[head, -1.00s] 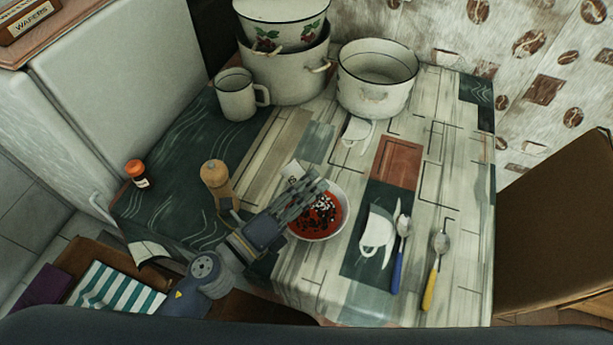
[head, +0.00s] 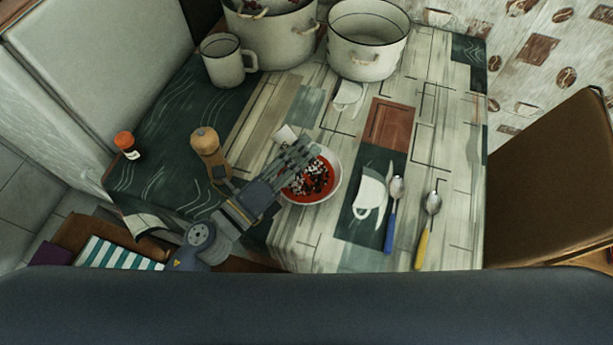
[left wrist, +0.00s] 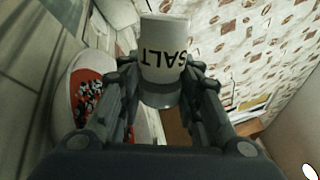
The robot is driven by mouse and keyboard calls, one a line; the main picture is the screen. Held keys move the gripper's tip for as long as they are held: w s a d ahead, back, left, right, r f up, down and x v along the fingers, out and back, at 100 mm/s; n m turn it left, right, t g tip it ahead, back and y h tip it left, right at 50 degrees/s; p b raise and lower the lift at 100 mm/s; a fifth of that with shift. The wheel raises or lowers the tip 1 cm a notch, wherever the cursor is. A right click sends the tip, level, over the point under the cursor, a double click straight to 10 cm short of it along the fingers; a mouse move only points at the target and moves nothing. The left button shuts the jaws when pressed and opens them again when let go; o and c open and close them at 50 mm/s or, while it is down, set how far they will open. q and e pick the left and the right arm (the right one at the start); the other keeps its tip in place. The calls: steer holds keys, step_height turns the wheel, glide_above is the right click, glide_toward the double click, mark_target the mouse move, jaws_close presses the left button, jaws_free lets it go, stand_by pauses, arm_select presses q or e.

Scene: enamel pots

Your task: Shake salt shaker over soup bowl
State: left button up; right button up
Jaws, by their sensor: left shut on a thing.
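The white salt shaker (left wrist: 163,35) is held between the fingers of my left gripper (left wrist: 160,78) in the left wrist view. Its black SALT lettering is upside down in that picture, with a greyish end at the bottom. In the head view the shaker (head: 285,134) is a small white shape beyond the fingers of my left gripper (head: 292,158), partly hidden. The soup bowl (head: 328,186), white with red soup and dark and pale bits, is on the table beneath and right of the fingers. It also shows at left in the left wrist view (left wrist: 72,85). My right gripper is out of view.
A wooden mill (head: 207,147) stands close left of my gripper, and an orange-capped bottle (head: 127,145) farther left. A white mug (head: 226,62) and enamel pots (head: 366,45) stand at the back. Blue-handled (head: 393,205) and yellow-handled (head: 428,220) spoons lie right of the bowl.

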arm_select(q)
steer(key=shift+w+a+r, duration=0.1)
steer(key=shift+w+a, duration=0.05)
steer(key=shift+r+n+p, duration=0.3)
steer(key=shift+r+p, duration=0.15)
step_height(320, 180, up, 7)
steer(key=n+p, duration=0.7)
steer(key=shift+f+n+t+y+p, duration=0.15)
steer(key=shift+n+t+y+p, duration=0.15)
steer(key=shift+n+y+p, duration=0.1)
steer(key=shift+r+n+p, duration=0.35)
steer(key=shift+n+p, duration=0.15)
steer(key=shift+n, duration=0.6)
steer(key=shift+f, duration=0.15)
